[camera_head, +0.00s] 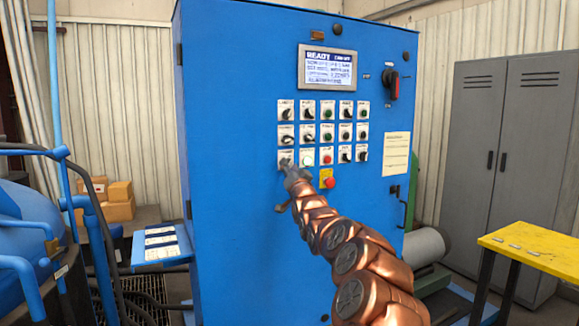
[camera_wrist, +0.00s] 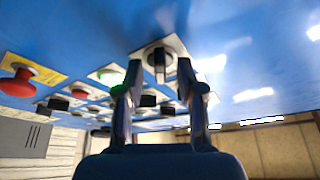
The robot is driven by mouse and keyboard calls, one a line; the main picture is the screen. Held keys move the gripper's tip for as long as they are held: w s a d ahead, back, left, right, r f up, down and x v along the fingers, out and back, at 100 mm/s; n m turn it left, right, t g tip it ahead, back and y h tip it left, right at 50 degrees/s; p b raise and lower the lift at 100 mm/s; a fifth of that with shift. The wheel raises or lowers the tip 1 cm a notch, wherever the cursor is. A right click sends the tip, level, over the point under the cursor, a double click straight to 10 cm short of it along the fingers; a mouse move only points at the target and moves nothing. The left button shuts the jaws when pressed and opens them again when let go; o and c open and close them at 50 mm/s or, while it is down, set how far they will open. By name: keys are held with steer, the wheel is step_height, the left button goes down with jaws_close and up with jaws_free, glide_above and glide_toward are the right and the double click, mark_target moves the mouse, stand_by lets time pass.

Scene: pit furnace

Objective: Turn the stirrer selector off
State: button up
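The blue control cabinet (camera_head: 230,200) carries a grid of selectors and buttons on small white plates; their labels are too small to read. My gripper (camera_head: 287,167) is at the leftmost selector of the bottom row (camera_head: 284,154) and partly hides it. In the wrist view this selector (camera_wrist: 159,63) has a dark knob on a white plate, just beyond and between the two fingertips. My gripper (camera_wrist: 159,76) is open, with a gap on each side of the knob. I cannot tell whether either finger touches it.
A green button (camera_head: 309,157) sits to the right of the selector, and a red mushroom button on a yellow plate (camera_head: 329,181) lies below right. A lit display (camera_head: 327,68) reads READY. A rotary switch with a red part (camera_head: 391,85) is at the upper right. A yellow table (camera_head: 535,246) stands right.

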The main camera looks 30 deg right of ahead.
steer(key=shift+w, duration=0.2)
jaws_close()
stand_by(0.3)
